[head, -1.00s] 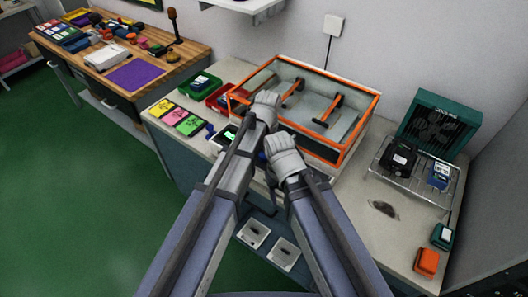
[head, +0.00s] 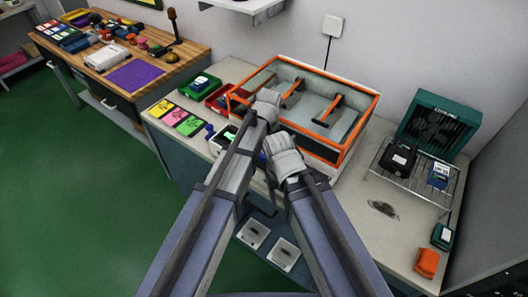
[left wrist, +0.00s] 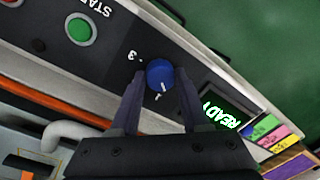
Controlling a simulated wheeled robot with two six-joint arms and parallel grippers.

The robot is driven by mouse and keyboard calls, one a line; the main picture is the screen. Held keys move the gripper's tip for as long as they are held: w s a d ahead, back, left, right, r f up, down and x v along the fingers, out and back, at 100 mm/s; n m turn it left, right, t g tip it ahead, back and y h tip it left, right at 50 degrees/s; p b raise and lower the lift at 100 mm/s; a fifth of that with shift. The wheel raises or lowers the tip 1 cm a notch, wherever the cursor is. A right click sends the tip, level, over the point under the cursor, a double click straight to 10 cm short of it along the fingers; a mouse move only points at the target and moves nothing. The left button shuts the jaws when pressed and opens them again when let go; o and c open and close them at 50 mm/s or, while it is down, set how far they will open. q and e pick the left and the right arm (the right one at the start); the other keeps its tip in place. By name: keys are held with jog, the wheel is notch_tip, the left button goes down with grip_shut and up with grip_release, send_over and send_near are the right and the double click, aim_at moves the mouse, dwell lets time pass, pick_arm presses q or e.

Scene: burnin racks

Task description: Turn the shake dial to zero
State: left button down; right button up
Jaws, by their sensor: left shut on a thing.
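The blue dial (left wrist: 160,75) sits on the dark front panel in the left wrist view. Its white pointer line points toward the bottom of that view, near a small white mark; a "3" shows to its upper left. My left gripper (left wrist: 159,82) is shut on the dial, one finger on each side. The READY screen (left wrist: 220,115) is lit green on the right of the dial. In the head view the shaker (head: 345,152) has an orange-framed clear lid; my left arm covers part of its front. My right gripper (head: 285,158) is by the shaker's front, its fingers hidden.
A green start button (left wrist: 79,31) is on the same panel. Yellow, pink and green cards (head: 172,118) and a green bin (head: 200,84) stand left of the shaker. A wire rack (head: 415,172) with dark devices and a teal cooling unit (head: 437,122) stand right.

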dwell(0.5)
pick_arm(q)
jog(key=c, duration=0.7)
grip_release()
jog(key=shift+r, duration=0.1)
jog(key=r+p, duration=0.7)
jog(key=p, duration=0.1)
jog(key=shift+d+r, duration=0.25)
jog(key=shift+r, duration=0.1)
jog(key=shift+o, duration=0.2)
